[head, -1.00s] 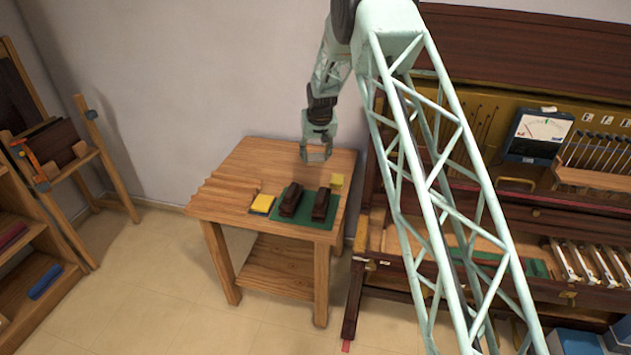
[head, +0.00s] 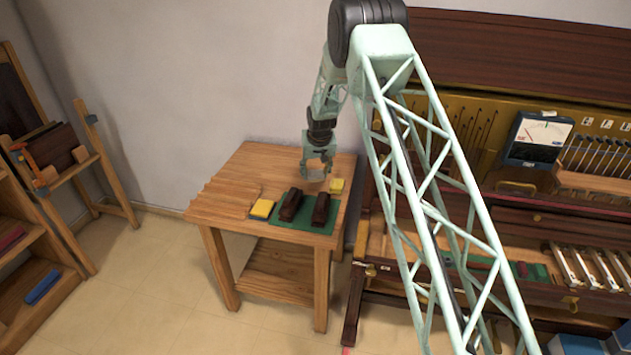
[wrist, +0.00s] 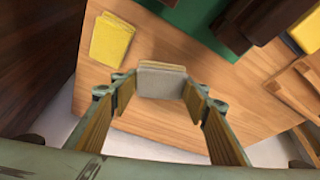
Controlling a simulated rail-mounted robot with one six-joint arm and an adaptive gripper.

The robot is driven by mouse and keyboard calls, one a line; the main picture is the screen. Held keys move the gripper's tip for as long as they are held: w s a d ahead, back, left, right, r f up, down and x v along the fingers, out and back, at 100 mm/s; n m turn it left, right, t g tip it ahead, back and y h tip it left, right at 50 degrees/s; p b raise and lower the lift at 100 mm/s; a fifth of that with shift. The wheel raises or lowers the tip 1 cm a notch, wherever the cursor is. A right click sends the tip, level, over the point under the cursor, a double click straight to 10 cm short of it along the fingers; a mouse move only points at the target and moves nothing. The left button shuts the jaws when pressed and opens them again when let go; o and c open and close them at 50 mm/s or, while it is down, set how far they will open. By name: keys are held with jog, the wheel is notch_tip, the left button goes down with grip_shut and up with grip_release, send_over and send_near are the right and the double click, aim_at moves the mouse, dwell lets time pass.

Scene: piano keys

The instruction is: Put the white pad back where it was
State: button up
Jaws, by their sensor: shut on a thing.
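My gripper (head: 317,172) hangs over the back right part of the wooden workbench (head: 240,165). In the wrist view its two fingers (wrist: 160,92) are closed on the white pad (wrist: 160,84), which looks pale grey with a tan layer along its far edge. The pad is held between the fingertips, over bare wood; its height above the bench is hard to tell. A yellow pad (head: 337,185) lies on the bench close to the gripper; it also shows at upper left in the wrist view (wrist: 111,40).
Two dark brown blocks (head: 291,204) (head: 321,209) stand on a green mat (head: 300,227) at the bench's front. Another yellow pad (head: 262,208) lies left of them. The open piano (head: 500,215) stands right of the bench. The bench's back left is clear.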

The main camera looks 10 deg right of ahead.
aim_at(315, 179)
jog(key=shift+f, duration=1.85)
jog(key=shift+f+b, duration=0.15)
jog(key=shift+b, duration=0.15)
jog(key=o, duration=0.6)
jog(key=shift+r, duration=0.2)
jog(key=shift+p+v, duration=0.65)
jog(key=shift+v, duration=5.3)
jog(key=shift+s+r, duration=0.1)
